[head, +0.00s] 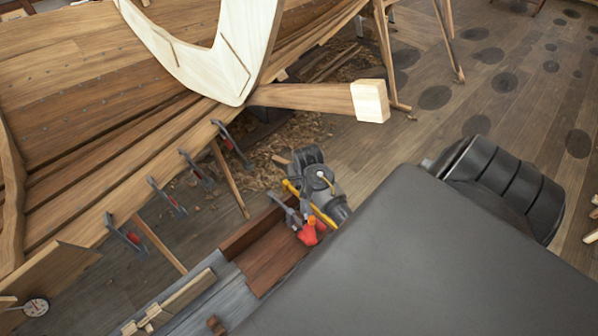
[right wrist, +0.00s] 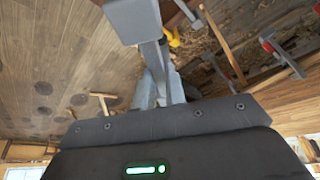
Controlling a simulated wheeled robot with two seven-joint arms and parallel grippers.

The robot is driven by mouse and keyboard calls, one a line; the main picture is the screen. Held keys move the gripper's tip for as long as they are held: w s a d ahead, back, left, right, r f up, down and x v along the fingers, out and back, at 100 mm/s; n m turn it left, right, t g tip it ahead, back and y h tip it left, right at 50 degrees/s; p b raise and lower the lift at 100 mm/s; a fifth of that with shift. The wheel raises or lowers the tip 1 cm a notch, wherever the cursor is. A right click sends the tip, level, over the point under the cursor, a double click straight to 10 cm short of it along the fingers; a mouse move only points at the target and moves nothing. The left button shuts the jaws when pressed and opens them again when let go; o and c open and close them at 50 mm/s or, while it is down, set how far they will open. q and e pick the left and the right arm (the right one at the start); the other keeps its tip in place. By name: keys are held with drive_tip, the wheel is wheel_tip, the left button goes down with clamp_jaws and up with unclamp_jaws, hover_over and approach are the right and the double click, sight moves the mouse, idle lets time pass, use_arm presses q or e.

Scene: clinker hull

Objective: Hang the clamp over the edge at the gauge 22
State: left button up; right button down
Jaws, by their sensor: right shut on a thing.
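My right gripper (head: 313,203) is low in the middle of the head view, above the bench and shut on the clamp (head: 308,234). The clamp has a grey metal bar and a red handle, tilted; part of it is hidden by the gripper. In the right wrist view a grey bar rises in front of the gripper; I cannot tell whether it is clamp or finger. My left gripper is not in view.
Several clamps with red handles hang along the hull's edge (head: 90,222), one of them here (head: 125,233). A bench (head: 250,318) with wooden pieces stands below. A wooden beam (head: 310,97) juts from the pale stem. Shavings (head: 285,145) lie on the floor.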

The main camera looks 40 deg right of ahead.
drive_tip(key=s+a+r+n+t+y+b, duration=0.1)
drive_tip(key=s+a+r+n, duration=0.25)
drive_tip(key=a, duration=0.55)
drive_tip(key=s+a+r+n+y, duration=0.1)
drive_tip(key=s+a+r+n, duration=0.15)
drive_tip(key=a+r, duration=0.45)
drive_tip(key=s+a+f+n+b, duration=0.1)
drive_tip(key=s+a+f+b, duration=0.5)
drive_tip(key=f+b, duration=0.4)
drive_tip(key=a+b, duration=0.1)
drive_tip(key=b, duration=0.2)
drive_tip(key=shift+s+f+y, duration=0.2)
drive_tip(key=shift+s+y, duration=0.1)
drive_tip(key=shift+s, duration=0.05)
drive_tip(key=shift+a, duration=0.15)
